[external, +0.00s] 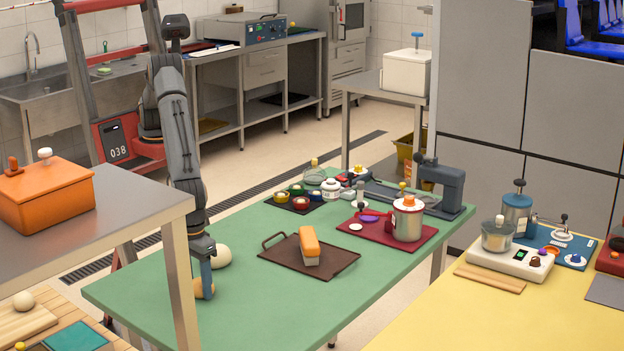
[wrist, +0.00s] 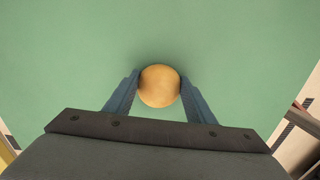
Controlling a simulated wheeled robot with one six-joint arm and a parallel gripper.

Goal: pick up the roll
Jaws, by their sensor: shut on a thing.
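The roll (wrist: 159,86) is round and golden-tan. In the wrist view it sits between the two blue fingers of my gripper (wrist: 159,90), which are shut on it from both sides. In the external view my gripper (external: 205,279) points down over the left part of the green table (external: 250,315), and the roll (external: 204,290) shows low between and behind the fingers, partly hidden. I cannot tell whether the roll still touches the table.
A pale round ball of dough (external: 220,256) lies close behind my gripper. A brown tray (external: 335,263) with an orange-topped block (external: 309,243) stands to the right. A grey table with an orange box (external: 45,198) is at left. The green table's front is clear.

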